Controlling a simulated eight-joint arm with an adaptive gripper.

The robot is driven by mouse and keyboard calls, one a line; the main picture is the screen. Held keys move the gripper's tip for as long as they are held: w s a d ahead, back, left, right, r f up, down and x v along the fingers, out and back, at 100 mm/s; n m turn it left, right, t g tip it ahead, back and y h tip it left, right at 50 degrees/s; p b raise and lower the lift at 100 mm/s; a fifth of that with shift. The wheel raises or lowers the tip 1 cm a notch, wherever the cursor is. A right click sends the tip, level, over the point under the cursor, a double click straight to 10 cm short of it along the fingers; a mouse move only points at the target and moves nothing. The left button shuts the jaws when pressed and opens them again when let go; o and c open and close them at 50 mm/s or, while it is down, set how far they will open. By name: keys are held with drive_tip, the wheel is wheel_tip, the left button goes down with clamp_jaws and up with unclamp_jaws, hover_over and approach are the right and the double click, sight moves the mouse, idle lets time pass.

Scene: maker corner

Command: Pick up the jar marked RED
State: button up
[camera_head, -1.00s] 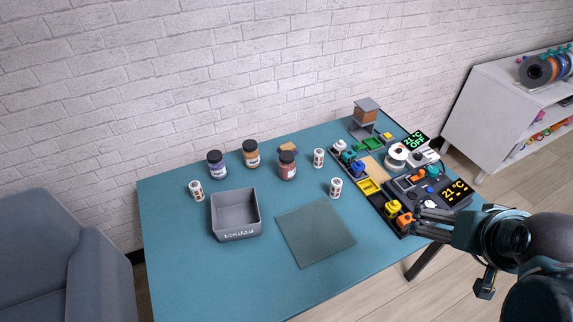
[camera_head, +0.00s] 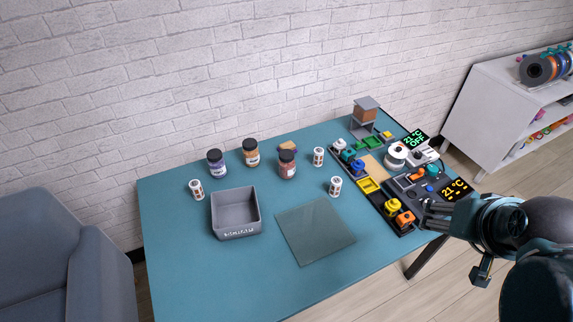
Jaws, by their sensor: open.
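Three dark-lidded jars stand upright toward the back of the teal table. One has purple-blue contents (camera_head: 216,164), one has orange contents (camera_head: 251,153), and one has reddish-brown contents (camera_head: 287,165). Their labels are too small to read, so I cannot confirm which is marked RED; the reddish-brown one looks the reddest. My gripper (camera_head: 424,212) is open and empty at the table's right side, close to the orange block in the tool tray. It is well to the right of the jars and apart from them.
Small white cylinders (camera_head: 335,187) stand around the jars. A crowded tool tray (camera_head: 369,186) and temperature displays (camera_head: 455,190) fill the right side. The table's front left is clear.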

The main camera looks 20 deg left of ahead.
drive_tip(key=w+a+r+m+g+p, duration=0.2)
drive_tip(key=w+a+r+m, duration=0.15)
drive_tip(key=w+a, duration=0.65)
drive_tip(key=m+g+p, duration=0.3)
drive_tip(key=m+g, duration=0.1)
drive_tip(key=m, duration=0.3)
hover_over(286, 154)
drive_tip(key=s+d, duration=0.1)
drive_tip(key=d, duration=1.4)
wheel_tip(286, 154, down, 10)
drive_tip(key=a+f+m, duration=0.1)
drive_tip(key=a+f, duration=0.2)
drive_tip(key=a, duration=0.1)
drive_tip(key=a+f+m, duration=0.1)
drive_tip(key=a+f, duration=0.3)
drive_tip(key=a, duration=0.1)
drive_tip(key=w+a+f+m+g+p, duration=0.1)
drive_tip(key=a+f, duration=0.2)
drive_tip(key=a, duration=0.2)
drive_tip(key=shift+a+f, duration=0.15)
drive_tip(key=shift+f, duration=0.25)
drive_tip(key=shift+a+f, duration=0.25)
drive_tip(key=shift+f, duration=0.05)
drive_tip(key=shift+f, duration=1.3)
